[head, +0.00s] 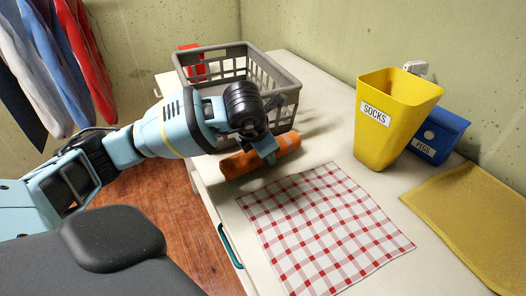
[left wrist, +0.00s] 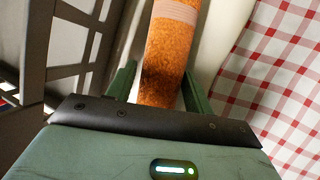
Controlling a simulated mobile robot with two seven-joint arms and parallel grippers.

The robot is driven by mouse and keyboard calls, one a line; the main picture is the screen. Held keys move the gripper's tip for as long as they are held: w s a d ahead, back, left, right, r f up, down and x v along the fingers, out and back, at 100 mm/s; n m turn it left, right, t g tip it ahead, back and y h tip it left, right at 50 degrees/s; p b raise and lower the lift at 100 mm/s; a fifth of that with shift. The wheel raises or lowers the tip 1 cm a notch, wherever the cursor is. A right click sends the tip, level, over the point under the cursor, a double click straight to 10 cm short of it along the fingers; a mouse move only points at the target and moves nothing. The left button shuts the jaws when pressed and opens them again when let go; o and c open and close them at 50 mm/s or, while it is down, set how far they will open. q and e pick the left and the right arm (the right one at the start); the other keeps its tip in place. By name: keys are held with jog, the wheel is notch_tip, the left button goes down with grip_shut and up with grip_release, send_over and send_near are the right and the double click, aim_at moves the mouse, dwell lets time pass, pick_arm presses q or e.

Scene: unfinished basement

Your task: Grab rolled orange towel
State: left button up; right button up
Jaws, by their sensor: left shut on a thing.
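The rolled orange towel (head: 246,161) lies on the white counter, between the grey basket and the checked cloth in the head view. It has a paler striped band towards its right end. My left gripper (head: 268,152) reaches down over the towel and is shut on it. In the left wrist view the towel (left wrist: 168,60) runs up between the two green fingers (left wrist: 158,88), one on each side. I cannot tell whether the towel is lifted off the counter. My right gripper is in neither view.
The grey laundry basket (head: 285,73) stands just behind the towel. A red-and-white checked cloth (head: 325,225) lies flat in front. A yellow SOCKS bin (head: 385,135), a blue PEGS box (head: 444,130) and a folded mustard cloth (head: 480,220) are at the right. Clothes hang at left.

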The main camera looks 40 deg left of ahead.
pick_arm(q)
notch_tip(320, 180, up, 2)
jog(key=shift+r, duration=0.25)
jog(key=s+a, duration=0.1)
jog(key=s, duration=0.3)
jog(key=s+a+b, duration=0.1)
jog(key=s, duration=0.3)
jog(key=s+a+r+b, duration=0.1)
jog(key=s, duration=0.4)
jog(key=shift+s+a, duration=0.1)
jog(key=shift+a, duration=0.25)
jog(key=shift+s+a+r, duration=0.1)
jog(key=shift+s+a, duration=0.05)
jog(key=shift+s, duration=0.35)
jog(key=shift+s+a+r, duration=0.1)
jog(key=shift+s, duration=0.5)
